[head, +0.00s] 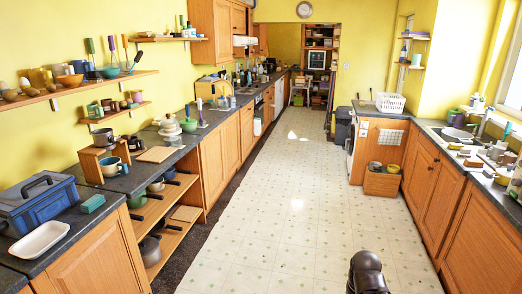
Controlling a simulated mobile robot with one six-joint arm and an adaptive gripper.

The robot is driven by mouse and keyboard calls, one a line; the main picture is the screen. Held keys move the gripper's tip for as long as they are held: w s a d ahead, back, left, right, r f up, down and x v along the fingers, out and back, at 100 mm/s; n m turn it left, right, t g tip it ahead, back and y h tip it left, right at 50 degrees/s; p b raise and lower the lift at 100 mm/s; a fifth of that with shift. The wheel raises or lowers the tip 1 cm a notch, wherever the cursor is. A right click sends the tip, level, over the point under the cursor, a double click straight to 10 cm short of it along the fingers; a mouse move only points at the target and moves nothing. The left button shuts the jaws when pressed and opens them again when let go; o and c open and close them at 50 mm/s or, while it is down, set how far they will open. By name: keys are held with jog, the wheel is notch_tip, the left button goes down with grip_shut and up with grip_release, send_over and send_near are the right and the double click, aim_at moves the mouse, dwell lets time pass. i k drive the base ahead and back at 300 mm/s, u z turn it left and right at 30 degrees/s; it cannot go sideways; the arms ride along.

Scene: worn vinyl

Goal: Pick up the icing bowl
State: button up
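I cannot tell for sure which thing is the icing bowl. Several bowl-like things show in the head view. An orange bowl (70,80) and a teal bowl (109,73) stand on the upper left wall shelf. A white shallow dish (39,241) lies on the near left counter, in front of a blue toolbox. A pale round basin or bowl (457,134) is at the sink on the right. A dark rounded part of my arm shows at the bottom edge, over the floor. My gripper's fingers are not in view.
The pale tiled floor (270,215) is clear down the middle. Left counters carry a blue toolbox (42,203), a teal mug (113,167) and a wooden riser. Pans sit on open shelves below. A wooden box (382,182) stands on the floor at right. The right counter is cluttered.

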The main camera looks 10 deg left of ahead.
aim_at(110, 166)
jog(key=i, duration=2.3)
jog(key=u, duration=0.85)
jog(key=i, duration=0.75)
jog(key=u, duration=0.65)
jog(key=i, duration=0.75)
jog(key=u, duration=0.3)
